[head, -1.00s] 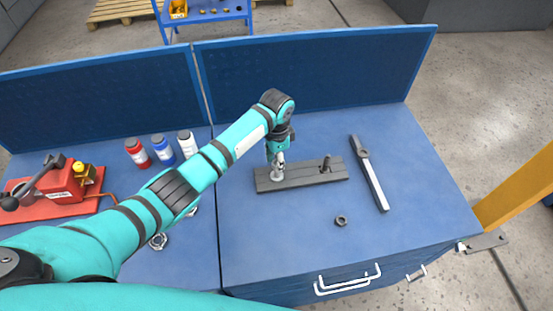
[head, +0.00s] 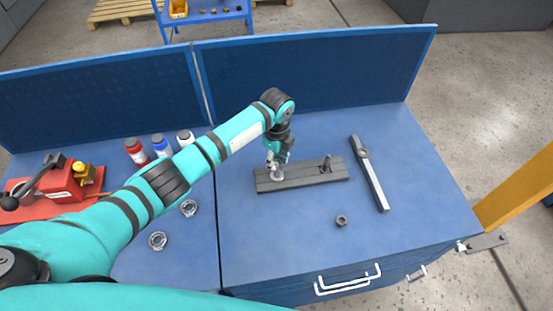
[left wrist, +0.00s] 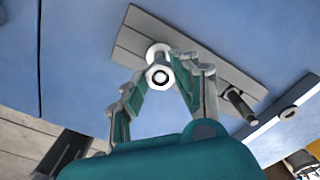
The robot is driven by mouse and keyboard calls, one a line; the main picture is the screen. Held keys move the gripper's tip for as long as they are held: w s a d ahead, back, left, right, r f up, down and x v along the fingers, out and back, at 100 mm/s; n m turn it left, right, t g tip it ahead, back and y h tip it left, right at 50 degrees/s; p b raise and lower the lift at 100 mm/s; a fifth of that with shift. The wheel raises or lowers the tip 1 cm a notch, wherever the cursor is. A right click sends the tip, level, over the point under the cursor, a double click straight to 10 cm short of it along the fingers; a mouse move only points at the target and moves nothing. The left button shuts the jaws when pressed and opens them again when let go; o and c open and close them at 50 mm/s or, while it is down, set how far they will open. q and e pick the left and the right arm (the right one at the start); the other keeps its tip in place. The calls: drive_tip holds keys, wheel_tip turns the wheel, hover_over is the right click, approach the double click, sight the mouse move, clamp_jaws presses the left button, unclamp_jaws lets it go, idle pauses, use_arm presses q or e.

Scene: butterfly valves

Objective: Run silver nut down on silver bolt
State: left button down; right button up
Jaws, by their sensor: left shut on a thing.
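The silver bolt (head: 277,174) stands upright on the left part of a grey plate with a wide silver base. The silver nut (left wrist: 158,77) is around the bolt's top end in the left wrist view, seen from above. My left gripper (head: 272,160) points down over the bolt. In the left wrist view its two fingertips (left wrist: 158,66) are closed on the sides of the nut. How far down the bolt the nut sits is hard to tell. My right gripper is not in view.
The grey plate (head: 300,180) also bears a dark bolt (head: 327,164). A dark nut (head: 341,221) lies in front, and a long bar tool (head: 372,180) lies to the right. Two silver rings (head: 158,240), bottles (head: 136,150) and a red device (head: 55,185) are at left.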

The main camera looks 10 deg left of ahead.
use_arm(q)
drive_tip(key=m, duration=0.3)
drive_tip(key=shift+m, duration=0.3)
drive_tip(key=m+b, duration=0.1)
drive_tip(key=m, duration=0.2)
drive_tip(key=shift+f, duration=0.1)
drive_tip(key=m+b, duration=0.1)
drive_tip(key=m, duration=0.2)
drive_tip(key=shift+m, duration=0.4)
drive_tip(key=m, duration=0.2)
drive_tip(key=shift+m, duration=0.4)
drive_tip(key=c, duration=1.2)
unclamp_jaws()
drive_tip(key=shift+c, duration=0.2)
